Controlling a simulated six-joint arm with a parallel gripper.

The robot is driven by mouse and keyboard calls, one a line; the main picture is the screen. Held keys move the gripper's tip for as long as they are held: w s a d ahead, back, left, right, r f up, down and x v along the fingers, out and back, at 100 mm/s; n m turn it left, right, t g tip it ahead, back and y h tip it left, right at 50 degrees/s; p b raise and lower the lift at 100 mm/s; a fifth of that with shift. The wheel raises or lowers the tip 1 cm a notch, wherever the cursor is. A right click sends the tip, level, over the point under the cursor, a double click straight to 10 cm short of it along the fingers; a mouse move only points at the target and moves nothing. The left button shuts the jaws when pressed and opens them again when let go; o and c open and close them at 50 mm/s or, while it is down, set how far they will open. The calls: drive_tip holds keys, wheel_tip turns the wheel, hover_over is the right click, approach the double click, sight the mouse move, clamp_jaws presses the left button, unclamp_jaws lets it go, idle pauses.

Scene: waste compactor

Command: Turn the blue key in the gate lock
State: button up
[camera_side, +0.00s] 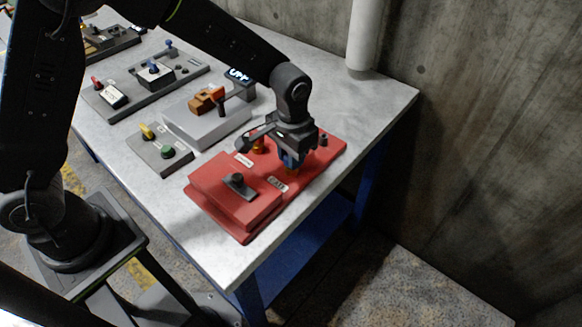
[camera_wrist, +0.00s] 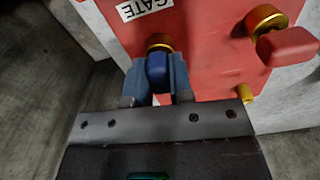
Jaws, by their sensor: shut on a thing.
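A blue key (camera_wrist: 157,70) sits at a brass gate lock (camera_wrist: 160,42) below the label GATE, in the wrist view. My gripper (camera_wrist: 158,78) is shut on the blue key, with one finger on each side of it. In the side view my gripper (camera_side: 289,160) points down over the right part of the red panel (camera_side: 238,227), by the GATE label (camera_side: 277,184). The gripper hides most of the key and lock there. The key's shaft inside the lock is hidden.
A second brass lock (camera_wrist: 266,20) with a red key (camera_wrist: 287,47) is close beside my gripper. A black handle (camera_side: 240,184) stands on the red panel's raised block. Grey boxes with switches (camera_side: 160,155) fill the table's left. The concrete wall (camera_side: 480,120) is at the right.

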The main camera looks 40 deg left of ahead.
drive_tip(key=shift+s+f+n, duration=0.1)
drive_tip(key=shift+f+n, duration=0.05)
drive_tip(key=shift+n, duration=0.45)
drive_tip(key=shift+f, duration=0.1)
drive_tip(key=o, duration=0.9)
drive_tip(key=shift+r, duration=0.2)
drive_tip(key=shift+c, duration=0.4)
drive_tip(key=shift+r, duration=3.5)
